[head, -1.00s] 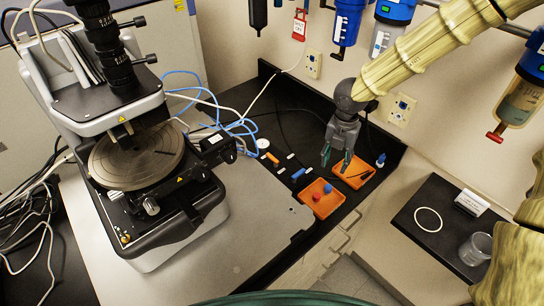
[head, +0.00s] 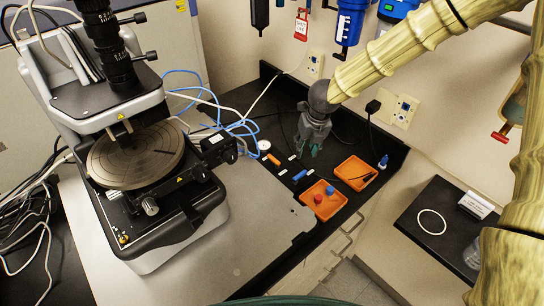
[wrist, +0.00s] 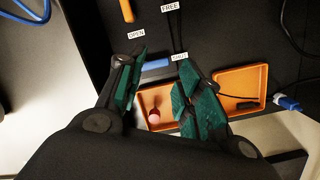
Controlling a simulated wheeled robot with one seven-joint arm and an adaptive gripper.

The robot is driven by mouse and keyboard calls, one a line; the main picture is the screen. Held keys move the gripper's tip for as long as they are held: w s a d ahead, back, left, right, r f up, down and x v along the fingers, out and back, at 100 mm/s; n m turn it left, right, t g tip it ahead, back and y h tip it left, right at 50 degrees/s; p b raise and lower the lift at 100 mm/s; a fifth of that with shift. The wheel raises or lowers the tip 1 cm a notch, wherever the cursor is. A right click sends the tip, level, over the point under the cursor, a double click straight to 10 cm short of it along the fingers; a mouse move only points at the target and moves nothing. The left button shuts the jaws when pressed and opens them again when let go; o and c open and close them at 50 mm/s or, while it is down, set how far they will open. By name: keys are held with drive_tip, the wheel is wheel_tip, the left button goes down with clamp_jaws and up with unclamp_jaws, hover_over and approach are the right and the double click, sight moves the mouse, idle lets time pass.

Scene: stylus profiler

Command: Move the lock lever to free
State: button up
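An orange lever (head: 274,159) and a blue lever (head: 299,175) lie on the black bench top. In the wrist view the orange lever (wrist: 127,10) is cut off at the top edge, left of the FREE label (wrist: 170,6). The blue lever (wrist: 155,64) lies between the OPEN label (wrist: 136,35) and the SHUT label (wrist: 179,57). No label reading LOCK is legible; the orange lever by FREE looks like the lock lever. My gripper (head: 309,151) is open and empty above the bench, right of the orange lever; its fingers (wrist: 160,82) also show in the wrist view.
Two orange trays (head: 341,200) (head: 372,172) stand nearer the bench edge, one with red and blue knobs. The microscope-like instrument (head: 140,160) stands left, with blue cables (head: 225,127) behind. Blue filter housings (head: 349,25) hang on the wall.

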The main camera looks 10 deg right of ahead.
sight(271, 156)
drive_tip(key=w+a+n+t+y+b, duration=0.1)
drive_tip(key=w+a+n+t, duration=0.1)
drive_tip(key=w+a+n, duration=0.5)
drive_tip(key=shift+m, duration=0.4)
drive_tip(key=b+x, duration=0.2)
drive_tip(key=x, duration=0.1)
drive_tip(key=s+b+x, duration=0.1)
drive_tip(key=b+x, duration=0.1)
drive_tip(key=x, duration=0.2)
drive_tip(key=a+b+x, duration=0.1)
drive_tip(key=b+x, duration=0.2)
drive_tip(key=shift+s+f, duration=0.3)
drive_tip(key=shift+f, duration=0.35)
drive_tip(key=shift+c, duration=0.2)
clamp_jaws()
